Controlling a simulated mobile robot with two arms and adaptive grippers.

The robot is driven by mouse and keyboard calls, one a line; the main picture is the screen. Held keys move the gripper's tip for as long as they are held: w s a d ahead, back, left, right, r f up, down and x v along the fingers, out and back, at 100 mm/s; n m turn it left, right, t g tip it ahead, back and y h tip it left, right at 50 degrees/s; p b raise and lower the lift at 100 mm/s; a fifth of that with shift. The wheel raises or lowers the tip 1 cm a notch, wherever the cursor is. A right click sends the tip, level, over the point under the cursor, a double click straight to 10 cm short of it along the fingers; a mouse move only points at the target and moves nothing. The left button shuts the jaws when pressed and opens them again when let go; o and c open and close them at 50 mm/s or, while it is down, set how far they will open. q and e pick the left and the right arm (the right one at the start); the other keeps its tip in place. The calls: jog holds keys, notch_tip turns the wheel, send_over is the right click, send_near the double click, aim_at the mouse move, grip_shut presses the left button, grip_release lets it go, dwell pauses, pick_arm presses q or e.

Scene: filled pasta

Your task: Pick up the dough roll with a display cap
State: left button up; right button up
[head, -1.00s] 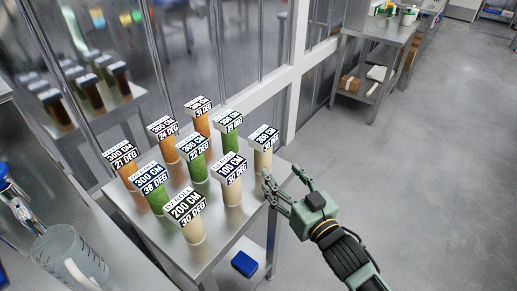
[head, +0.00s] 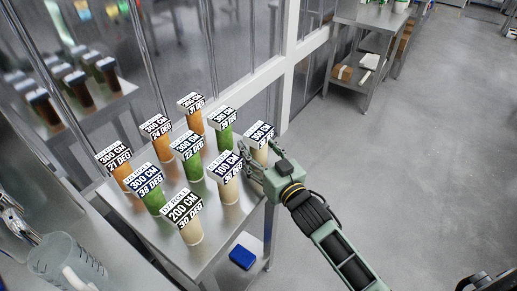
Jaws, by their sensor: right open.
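Several upright dough rolls with black-and-white display caps stand in rows on a metal table (head: 165,240). They are orange, green and pale. A pale roll (head: 230,191) with a "100 CM" cap (head: 226,166) stands near the right edge. Another pale roll (head: 259,154) with a cap (head: 260,134) stands behind it, partly hidden by my right gripper. A third pale roll (head: 191,232) has a "200 CM" cap (head: 183,210) at the front. My right gripper (head: 250,168) is open at the table's right edge, beside these two right-hand rolls. Contact cannot be told.
A clear jug (head: 65,262) stands at the lower left. A blue item (head: 242,257) lies on the shelf under the table. A glass partition with a white frame (head: 285,85) runs behind. Another metal table (head: 372,18) stands farther back.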

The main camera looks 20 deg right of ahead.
jog(key=c, duration=1.3)
jog(key=shift+r, duration=0.1)
jog(key=shift+c, duration=0.8)
